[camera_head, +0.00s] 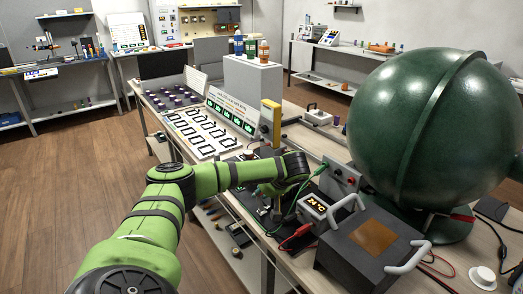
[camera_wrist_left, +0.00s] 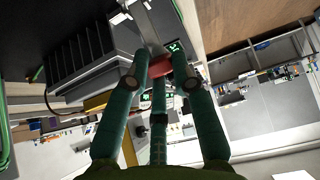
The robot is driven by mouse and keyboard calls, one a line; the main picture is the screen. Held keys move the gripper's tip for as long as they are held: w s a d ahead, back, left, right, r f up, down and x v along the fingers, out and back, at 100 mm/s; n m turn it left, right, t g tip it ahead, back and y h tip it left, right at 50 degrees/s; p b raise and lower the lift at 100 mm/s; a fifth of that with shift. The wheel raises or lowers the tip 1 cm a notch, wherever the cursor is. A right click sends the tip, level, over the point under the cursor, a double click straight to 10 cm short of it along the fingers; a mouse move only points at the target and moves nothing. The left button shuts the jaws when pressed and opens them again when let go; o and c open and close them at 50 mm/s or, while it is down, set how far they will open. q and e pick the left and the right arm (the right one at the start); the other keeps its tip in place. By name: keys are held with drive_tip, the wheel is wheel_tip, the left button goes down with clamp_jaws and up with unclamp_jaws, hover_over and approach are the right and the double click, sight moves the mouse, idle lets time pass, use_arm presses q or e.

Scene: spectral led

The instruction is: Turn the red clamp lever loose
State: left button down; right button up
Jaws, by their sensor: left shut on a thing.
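My left arm reaches in from the left in the head view, and its gripper (camera_head: 277,203) points down at the front edge of the bench. In the left wrist view the fingers of my left gripper (camera_wrist_left: 160,60) are closed on a small red piece, the red clamp lever (camera_wrist_left: 160,67), which lies between the fingertips. The lever is hidden behind my wrist and gripper in the head view. A dark finned block (camera_wrist_left: 80,62) stands beside the fingers in the wrist view. My right gripper is in neither view.
A red clip (camera_head: 298,235) and cables lie close to the gripper. A sloped panel of green displays (camera_head: 230,112) stands behind. Floor is clear at left.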

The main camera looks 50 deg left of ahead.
use_arm(q)
drive_tip(key=shift+s+d+f, duration=0.1)
drive_tip(key=shift+d+f, duration=0.25)
drive_tip(key=shift+f, duration=0.05)
drive_tip(key=c, duration=1)
unclamp_jaws()
drive_tip(key=shift+c, duration=0.2)
drive_tip(key=shift+a+r, duration=0.1)
drive_tip(key=shift+r, duration=0.1)
drive_tip(key=v, duration=1.1)
drive_tip(key=shift+d+r, duration=0.25)
drive_tip(key=shift+r, duration=0.1)
